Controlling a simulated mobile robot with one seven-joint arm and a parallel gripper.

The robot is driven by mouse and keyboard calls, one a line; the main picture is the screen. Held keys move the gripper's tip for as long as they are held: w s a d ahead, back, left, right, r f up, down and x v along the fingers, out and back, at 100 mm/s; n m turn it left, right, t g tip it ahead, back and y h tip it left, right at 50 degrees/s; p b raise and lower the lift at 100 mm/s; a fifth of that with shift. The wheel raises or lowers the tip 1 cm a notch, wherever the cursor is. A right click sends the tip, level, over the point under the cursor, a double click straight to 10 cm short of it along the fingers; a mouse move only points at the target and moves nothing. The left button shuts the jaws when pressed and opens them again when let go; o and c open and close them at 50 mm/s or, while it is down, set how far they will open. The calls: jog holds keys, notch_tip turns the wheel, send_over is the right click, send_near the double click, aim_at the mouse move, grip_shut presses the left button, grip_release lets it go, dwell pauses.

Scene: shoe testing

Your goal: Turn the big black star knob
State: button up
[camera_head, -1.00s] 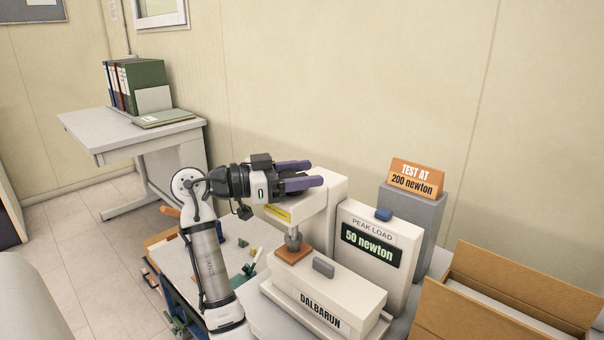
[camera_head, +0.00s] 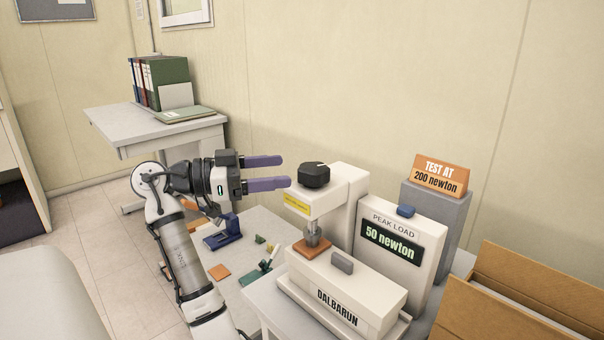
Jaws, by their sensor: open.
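The big black star knob (camera_head: 314,175) sits on top of the white test machine's (camera_head: 330,203) overhanging head. Its outline is dark and its lobes are hard to make out. My gripper (camera_head: 286,172) points right, with its two purple fingers apart and nothing between them. The fingertips are just left of the knob, at about its height in the picture; I cannot tell the exact gap. The display (camera_head: 391,243) reads "PEAK LOAD 50 newton". An orange sign (camera_head: 439,174) reads "TEST AT 200 newton".
A blue button (camera_head: 406,210) tops the display housing, and a grey block (camera_head: 342,262) sits on the machine base. A cardboard box (camera_head: 520,296) stands at right. Small blue, green and orange items lie on the bench below my arm. A desk with binders (camera_head: 160,80) stands behind.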

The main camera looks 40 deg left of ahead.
jog(key=v, duration=0.4)
jog(key=shift+d, duration=0.1)
dwell(1.2)
